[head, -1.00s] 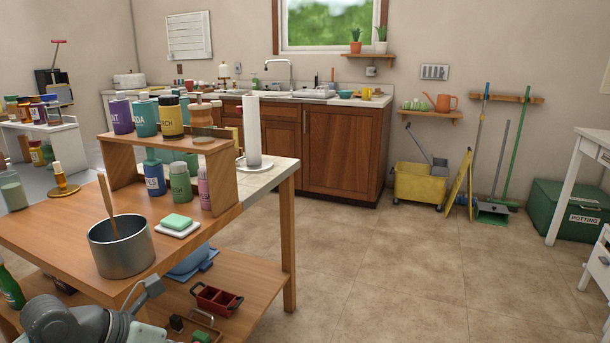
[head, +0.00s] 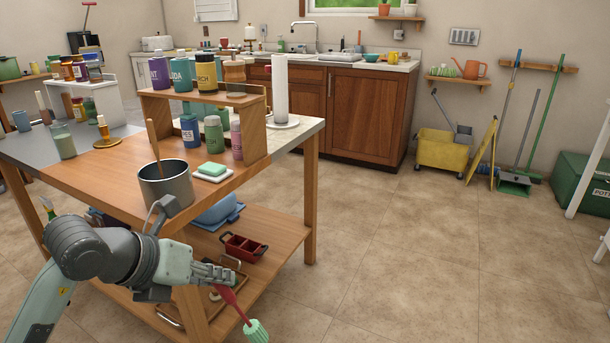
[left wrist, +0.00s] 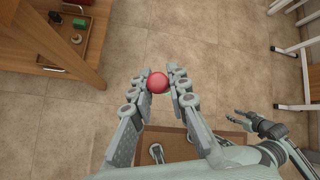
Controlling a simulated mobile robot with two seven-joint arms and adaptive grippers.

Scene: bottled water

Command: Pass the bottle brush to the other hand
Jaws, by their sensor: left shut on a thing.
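The bottle brush has a red handle and a pale green bristle head (head: 257,331). In the head view it slants down to the right from my left gripper (head: 232,277), beside the front corner of the wooden table. My left gripper is shut on the red handle. My right gripper (left wrist: 234,118) shows in the left wrist view, to the right of the left one. Its fingers are apart and empty, and it is not touching the brush.
The wooden table (head: 245,180) carries a steel pot (head: 166,188), a sponge and several bottles. Its lower shelf holds a red caddy (head: 243,247). The tiled floor (head: 400,250) to the right is clear up to the yellow mop bucket (head: 441,152).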

